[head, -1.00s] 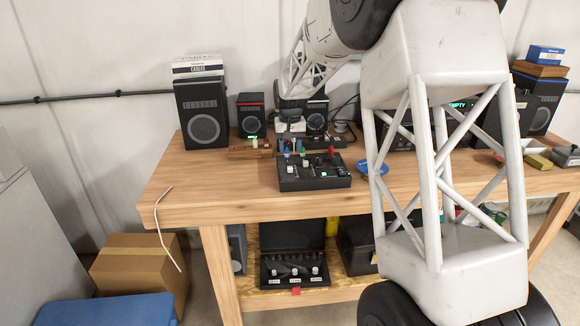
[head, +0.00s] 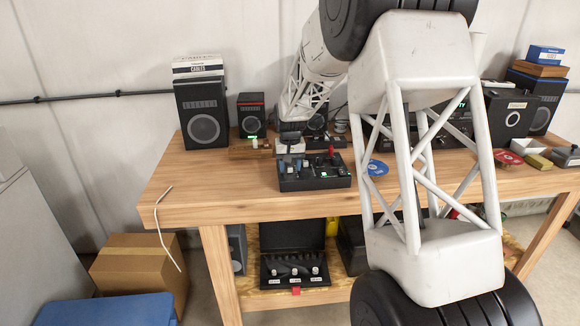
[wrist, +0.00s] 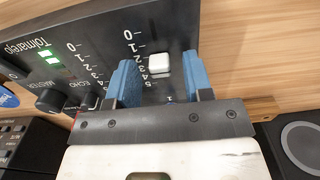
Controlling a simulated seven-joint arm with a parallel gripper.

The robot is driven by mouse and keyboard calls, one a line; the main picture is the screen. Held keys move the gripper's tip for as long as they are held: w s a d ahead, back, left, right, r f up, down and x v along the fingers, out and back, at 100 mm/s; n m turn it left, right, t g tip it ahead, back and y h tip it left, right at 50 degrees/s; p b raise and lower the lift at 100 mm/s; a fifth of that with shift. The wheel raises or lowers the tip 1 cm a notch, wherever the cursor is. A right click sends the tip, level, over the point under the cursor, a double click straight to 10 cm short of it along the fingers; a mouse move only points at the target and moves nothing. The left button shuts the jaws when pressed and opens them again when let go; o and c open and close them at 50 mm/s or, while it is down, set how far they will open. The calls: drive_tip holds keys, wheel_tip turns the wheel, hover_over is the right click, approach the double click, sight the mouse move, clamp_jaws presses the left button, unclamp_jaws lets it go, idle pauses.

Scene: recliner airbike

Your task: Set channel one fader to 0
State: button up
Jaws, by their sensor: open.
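The black mixer (head: 318,185) sits near the front of the workbench; its panel (wrist: 60,25) fills the upper left of the wrist view. A white fader cap (wrist: 159,64) stands beside a printed 0-to-5 scale, around the 2 to 3 marks. My gripper (wrist: 158,78) is open, with one blue finger on each side of this cap. Both fingers look apart from it, though the exact gaps are hard to judge. A second scale lies left of the left finger, which partly hides its fader. My gripper (head: 293,163) also shows over the mixer in the head view.
Master and echo knobs (wrist: 49,100) and green lights (wrist: 50,56) lie left of the faders. A speaker (head: 203,115) and a small speaker (head: 251,115) stand behind. A blue disc (head: 377,168) lies right of the mixer.

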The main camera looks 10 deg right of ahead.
sight(291, 178)
drive_tip(key=shift+f, duration=0.15)
clamp_jaws()
idle(0.4)
drive_tip(key=shift+s, duration=1.75)
unclamp_jaws()
